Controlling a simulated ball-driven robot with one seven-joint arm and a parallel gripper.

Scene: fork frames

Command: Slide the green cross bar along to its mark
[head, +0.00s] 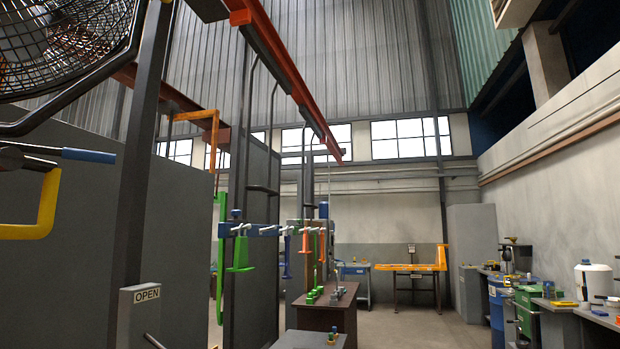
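A long green bar (221,258) hangs upright left of centre. Next to it a shorter green piece (240,254) hangs from a horizontal rail (262,230) with blue and silver fittings. I cannot tell which of these is the green cross bar, and I cannot make out a mark. My gripper is not in view.
A dark post (146,160) and grey panel (55,240) fill the left, with an OPEN sign box (146,300) low down. A brown table (325,318) holds small green and grey parts. A cluttered bench (560,310) stands right. The floor (420,330) between is clear.

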